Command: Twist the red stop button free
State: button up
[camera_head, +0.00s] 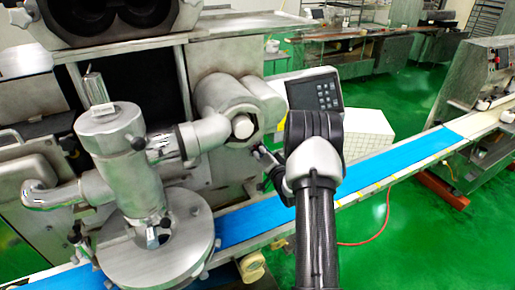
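My gripper (265,166) is small and dark, left of the wrist and close to the machine's front, above the blue belt. Its fingertips are too small and dark to tell whether they are open or touch anything.
A blue conveyor belt (385,162) runs from lower left to upper right beneath my arm. A metal cylinder with pipes (122,160) stands at the left on a round plate (160,262). Another machine (480,75) is at the right. Green floor (415,235) is open at lower right.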

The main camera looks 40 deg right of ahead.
jog(key=shift+w+r, duration=0.1)
jog(key=shift+r, duration=0.05)
jog(key=o, duration=0.8)
jog(key=shift+w+a, duration=0.1)
jog(key=shift+o, duration=1.4)
jog(key=shift+f, duration=0.2)
jog(key=shift+s, duration=0.2)
jog(key=v, duration=1.1)
jog(key=shift+s, duration=0.4)
